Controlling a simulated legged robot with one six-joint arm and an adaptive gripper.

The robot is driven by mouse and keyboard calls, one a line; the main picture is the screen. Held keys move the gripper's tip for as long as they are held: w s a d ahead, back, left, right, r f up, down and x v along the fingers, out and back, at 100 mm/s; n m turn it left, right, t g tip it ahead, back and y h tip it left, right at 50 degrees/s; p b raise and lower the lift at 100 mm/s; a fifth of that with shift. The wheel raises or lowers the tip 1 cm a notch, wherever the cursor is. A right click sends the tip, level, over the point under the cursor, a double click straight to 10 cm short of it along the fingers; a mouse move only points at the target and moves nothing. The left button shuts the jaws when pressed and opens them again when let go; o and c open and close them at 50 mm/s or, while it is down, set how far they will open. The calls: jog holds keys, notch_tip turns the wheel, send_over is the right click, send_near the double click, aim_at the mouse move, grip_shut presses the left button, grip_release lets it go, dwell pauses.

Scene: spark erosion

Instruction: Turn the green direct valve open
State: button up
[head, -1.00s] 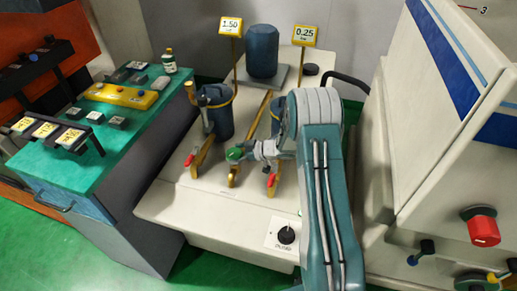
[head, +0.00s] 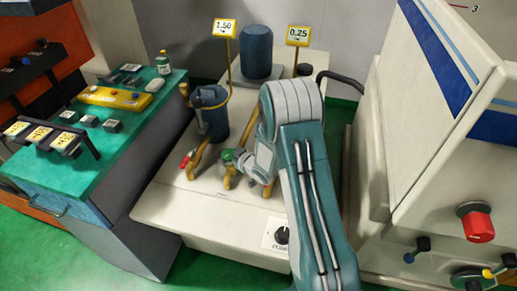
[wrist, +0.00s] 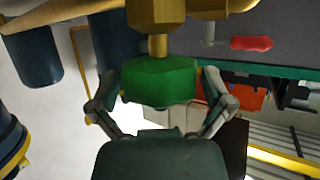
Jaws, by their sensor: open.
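The green valve handle (wrist: 160,80) fills the upper middle of the wrist view, on a brass stem (wrist: 158,45) below a yellow-brass pipe body. My gripper (wrist: 158,88) is open, with one finger on each side of the green handle. Whether the fingers touch it cannot be told. In the head view the green handle (head: 227,155) is partly visible at the tip of my gripper (head: 238,158), above the cream bench. My arm hides the pipes to the right of it.
A red-handled valve (head: 186,161) stands left of the green one; its red lever (wrist: 251,43) shows in the wrist view. A blue canister (head: 211,113) stands behind. Gauges (head: 225,28) (head: 298,36) rise at the back. A black knob (head: 282,235) is on the bench front.

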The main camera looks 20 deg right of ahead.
jog(key=shift+m+t+h, duration=0.4)
jog(key=shift+m+h, duration=0.9)
jog(key=shift+h, duration=0.1)
jog(key=v, duration=1.1)
jog(key=s+r+g+h, duration=0.1)
jog(key=s+r+g, duration=0.1)
jog(key=s+r, duration=0.4)
jog(key=s+r+m+g+h, duration=0.1)
jog(key=s+r, duration=0.5)
jog(key=r, duration=0.7)
jog(key=shift+d+r+m+g+h, duration=0.25)
jog(key=shift+g+h, duration=0.35)
jog(key=shift+g, duration=0.4)
